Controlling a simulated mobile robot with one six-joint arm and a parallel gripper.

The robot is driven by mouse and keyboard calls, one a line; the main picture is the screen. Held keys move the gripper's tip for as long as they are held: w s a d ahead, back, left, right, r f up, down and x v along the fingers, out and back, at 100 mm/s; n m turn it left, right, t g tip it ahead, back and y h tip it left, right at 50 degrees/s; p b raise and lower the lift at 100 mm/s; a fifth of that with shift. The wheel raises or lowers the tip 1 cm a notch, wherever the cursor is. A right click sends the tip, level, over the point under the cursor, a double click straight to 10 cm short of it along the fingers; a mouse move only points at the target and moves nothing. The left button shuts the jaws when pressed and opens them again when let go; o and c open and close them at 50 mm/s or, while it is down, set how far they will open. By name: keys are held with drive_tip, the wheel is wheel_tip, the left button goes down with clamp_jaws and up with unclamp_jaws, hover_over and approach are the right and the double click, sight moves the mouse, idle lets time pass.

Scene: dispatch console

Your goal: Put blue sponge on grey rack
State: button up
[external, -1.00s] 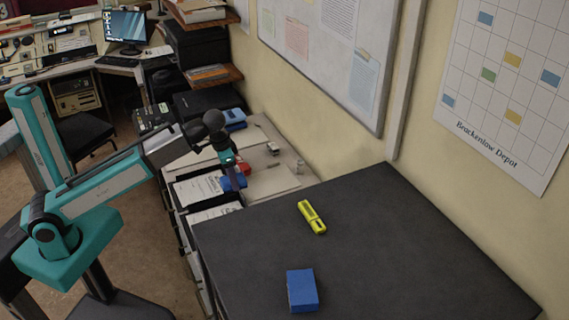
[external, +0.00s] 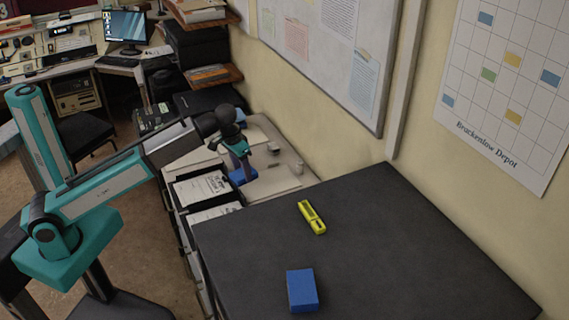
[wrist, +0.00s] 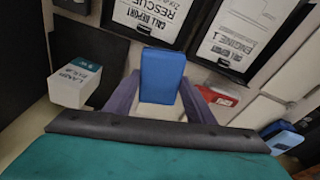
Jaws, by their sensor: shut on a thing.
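My gripper (external: 239,163) is shut on a blue block, the blue sponge (wrist: 162,72), and holds it upright between its purple fingers in the wrist view. In the external view the sponge (external: 240,177) is at the gripper's lower end, over the pale worktop with clipboards. I cannot tell whether it touches anything below. A second blue block (external: 302,290) lies on the dark tabletop, well away from the gripper. I cannot clearly make out a grey rack.
Clipboards (external: 203,188) lie in dark trays beside the gripper. A yellow tool (external: 312,217) lies on the dark tabletop (external: 400,250), which is otherwise mostly clear. The wrist view shows a white box (wrist: 72,88), a red item (wrist: 217,97) and another blue item (wrist: 283,138).

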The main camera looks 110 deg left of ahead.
drive_tip(key=w+a+n, duration=0.2)
drive_tip(key=a+n, duration=0.3)
drive_tip(key=a, duration=0.9)
drive_tip(key=n+g+b, duration=0.1)
drive_tip(key=n+b, duration=0.1)
hover_over(261, 162)
drive_tip(key=f, duration=0.2)
drive_tip(key=shift+d, duration=0.3)
drive_tip(key=shift+f+p, duration=0.9)
drive_tip(key=shift+f, duration=2.2)
drive_tip(key=shift+f+p, duration=0.5)
drive_tip(key=shift+f, duration=1.35)
drive_tip(key=shift+f, duration=0.15)
